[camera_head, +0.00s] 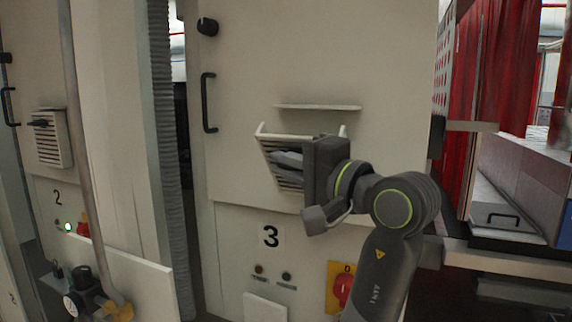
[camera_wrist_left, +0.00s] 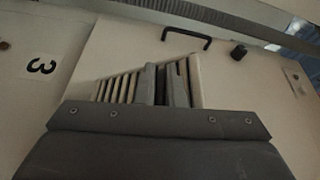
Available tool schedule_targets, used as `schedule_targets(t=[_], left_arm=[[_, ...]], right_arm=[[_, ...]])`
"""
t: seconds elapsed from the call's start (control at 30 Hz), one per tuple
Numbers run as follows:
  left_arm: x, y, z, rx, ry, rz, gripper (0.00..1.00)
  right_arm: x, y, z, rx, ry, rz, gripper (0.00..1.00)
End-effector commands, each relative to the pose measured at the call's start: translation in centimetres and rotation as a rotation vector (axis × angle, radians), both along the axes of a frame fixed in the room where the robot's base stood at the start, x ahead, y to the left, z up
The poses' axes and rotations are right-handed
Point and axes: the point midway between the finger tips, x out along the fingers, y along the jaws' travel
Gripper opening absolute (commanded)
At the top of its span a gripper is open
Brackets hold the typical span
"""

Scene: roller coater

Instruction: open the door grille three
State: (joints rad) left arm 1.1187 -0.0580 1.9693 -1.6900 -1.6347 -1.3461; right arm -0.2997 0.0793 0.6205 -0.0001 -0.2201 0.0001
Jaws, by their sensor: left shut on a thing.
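Door grille three (camera_head: 267,149) is a pale slatted panel on the cabinet door above the number 3 label (camera_head: 270,236). It appears tilted out at its top, with raised side edges, under a thin ledge (camera_head: 318,107). My left gripper (camera_head: 288,160) is at the grille's front, its grey fingers shut on it; the gripper body hides the grille's right part. In the left wrist view the grille's slats (camera_wrist_left: 117,88) show beside the fingers (camera_wrist_left: 163,84). The exact contact of the fingertips is hidden. My right gripper is not in view.
A black door handle (camera_head: 208,102) and a dark knob (camera_head: 208,27) are left of the grille. Below are small indicators (camera_head: 272,273) and a red switch on a yellow plate (camera_head: 341,288). Cabinet 2 has another grille (camera_head: 52,140). Red curtains (camera_head: 505,70) hang at right.

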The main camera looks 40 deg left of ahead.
Motion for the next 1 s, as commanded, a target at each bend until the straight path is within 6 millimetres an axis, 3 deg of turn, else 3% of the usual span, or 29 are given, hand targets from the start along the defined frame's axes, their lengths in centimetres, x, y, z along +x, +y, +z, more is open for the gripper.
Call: schedule_targets(t=[0.03,0.17,0.57,0.77,1.0], left_arm=[[0.0,0.0,-0.1,-0.001,0.002,0.000,0.13],[0.0,0.0,-0.1,-0.001,0.002,0.000,0.30],[0.0,-0.6,-0.2,-0.001,0.002,-0.003,0.31],[-0.4,-3.3,-0.6,-0.002,0.003,-0.007,0.31],[-1.2,-8.5,-1.0,-0.001,0.003,-0.006,0.31]], right_arm=[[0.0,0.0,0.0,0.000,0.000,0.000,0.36],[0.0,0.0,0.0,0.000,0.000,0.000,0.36],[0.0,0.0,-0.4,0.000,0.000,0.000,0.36],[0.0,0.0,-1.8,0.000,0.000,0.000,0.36],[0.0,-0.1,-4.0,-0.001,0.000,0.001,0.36]])
